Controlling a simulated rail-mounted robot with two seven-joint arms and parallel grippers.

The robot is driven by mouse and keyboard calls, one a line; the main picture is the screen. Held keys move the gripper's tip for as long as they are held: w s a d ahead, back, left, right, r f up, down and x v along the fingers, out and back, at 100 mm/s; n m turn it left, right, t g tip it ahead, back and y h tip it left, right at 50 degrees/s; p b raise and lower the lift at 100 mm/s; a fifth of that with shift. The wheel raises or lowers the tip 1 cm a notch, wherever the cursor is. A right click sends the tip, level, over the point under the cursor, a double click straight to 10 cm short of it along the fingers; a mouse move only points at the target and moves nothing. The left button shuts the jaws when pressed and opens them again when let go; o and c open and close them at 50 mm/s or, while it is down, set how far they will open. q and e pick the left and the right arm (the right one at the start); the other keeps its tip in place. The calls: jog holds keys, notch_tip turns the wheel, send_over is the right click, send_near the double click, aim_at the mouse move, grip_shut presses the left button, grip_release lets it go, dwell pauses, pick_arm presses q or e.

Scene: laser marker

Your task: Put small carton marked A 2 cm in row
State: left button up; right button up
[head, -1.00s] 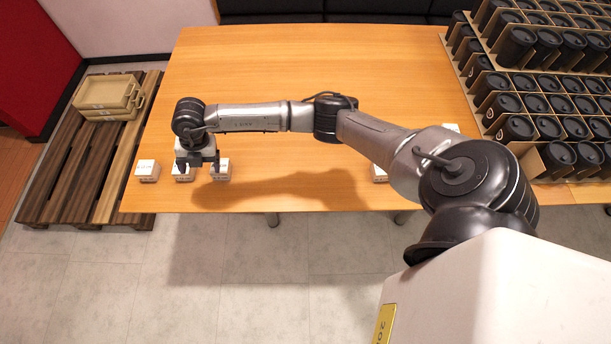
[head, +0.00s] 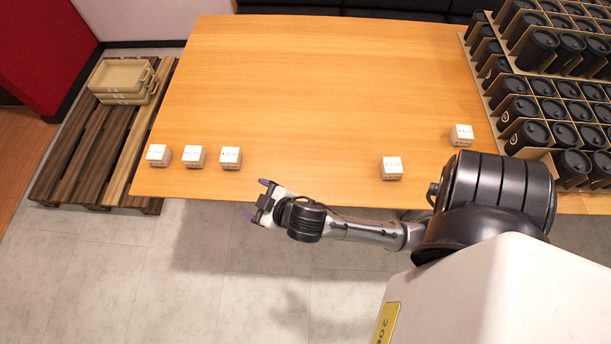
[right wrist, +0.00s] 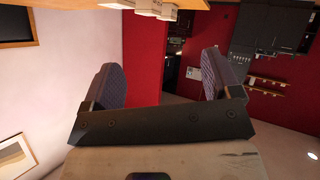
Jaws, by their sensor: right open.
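Three small white cartons stand in a row near the table's front left edge: the left one (head: 157,156), the middle one (head: 194,156) and the right one (head: 230,158), with narrow gaps between them. Another carton (head: 391,168) stands alone near the front edge, and one more (head: 461,134) is beside the cup racks. Their printed marks are too small to read surely. My right gripper (head: 258,200) is open and empty, in front of the table's edge, below and right of the row. Its spread fingers show in the right wrist view (right wrist: 160,80). My left gripper is out of view.
The wooden table (head: 310,90) is clear in its middle and back. Racks of black lidded cups (head: 545,100) fill its right side. A pallet (head: 75,165) with stacked tan trays (head: 122,78) stands on the floor at left.

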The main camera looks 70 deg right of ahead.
jog(key=s+f+g+y, duration=0.1)
jog(key=s+g, duration=0.3)
jog(key=s, duration=0.4)
jog(key=s+a+f+g+y, duration=0.1)
jog(key=s+f+g, duration=0.3)
jog(key=s, duration=0.4)
jog(key=shift+s+a+f+n, duration=0.15)
jog(key=shift+s+n, duration=0.15)
